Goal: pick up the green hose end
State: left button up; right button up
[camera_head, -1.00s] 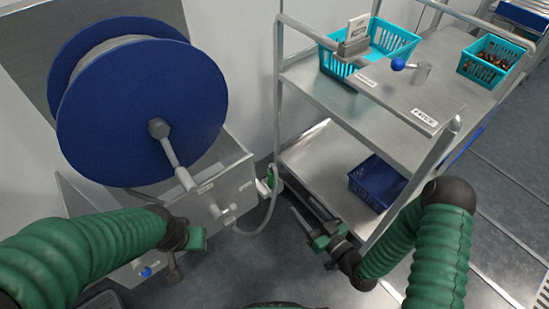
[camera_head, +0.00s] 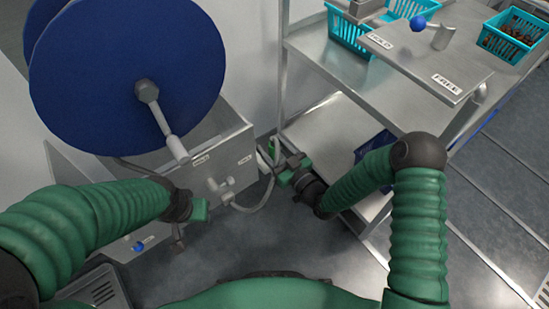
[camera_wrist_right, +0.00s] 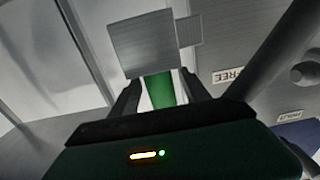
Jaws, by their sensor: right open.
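The green hose end (camera_head: 272,148) stands at the right end of the steel box under the reel, partly hidden by my right gripper. The grey hose (camera_head: 262,203) curves down from it to the box's fitting. My right gripper (camera_head: 276,162) is at the hose end. In the right wrist view, the green hose end (camera_wrist_right: 159,90) shows between the open fingers of my right gripper (camera_wrist_right: 161,88); I cannot tell whether they touch it. My left gripper (camera_head: 190,217) hangs in front of the box, away from the hose end; its jaws are unclear.
A large blue reel (camera_head: 95,75) with a crank stands above the steel box (camera_head: 232,158). Open floor lies in front.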

jog(key=shift+x, duration=1)
jog(key=shift+s, duration=0.1)
jog(key=c, duration=0.5)
grip_shut()
